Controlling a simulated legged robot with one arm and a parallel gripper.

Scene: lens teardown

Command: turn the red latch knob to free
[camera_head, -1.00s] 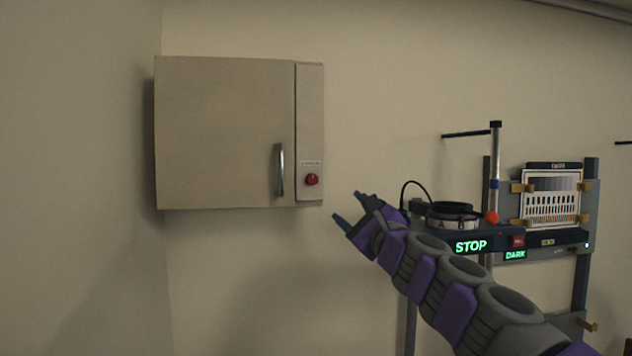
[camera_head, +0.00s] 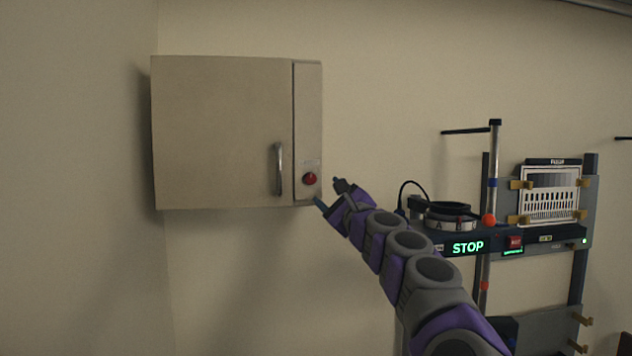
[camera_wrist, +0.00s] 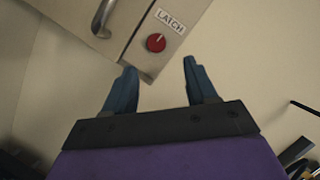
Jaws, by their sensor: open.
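The red latch knob (camera_head: 310,179) sits low on the narrow right panel of a beige wall cabinet (camera_head: 222,130). In the wrist view the knob (camera_wrist: 156,43) shows a pale line on its face, below a label reading LATCH (camera_wrist: 170,19). My gripper (camera_head: 327,192) is open and empty, just right of and below the knob in the head view. In the wrist view my two blue fingers (camera_wrist: 159,80) are spread apart, with the knob beyond their tips and nothing between them. They do not appear to touch the knob.
A metal door handle (camera_head: 279,169) stands out left of the knob. At right is a stand with a dark ring (camera_head: 450,215), a lit STOP sign (camera_head: 468,247), a vertical pole (camera_head: 495,165) and a slotted panel (camera_head: 551,194). The wall below the cabinet is bare.

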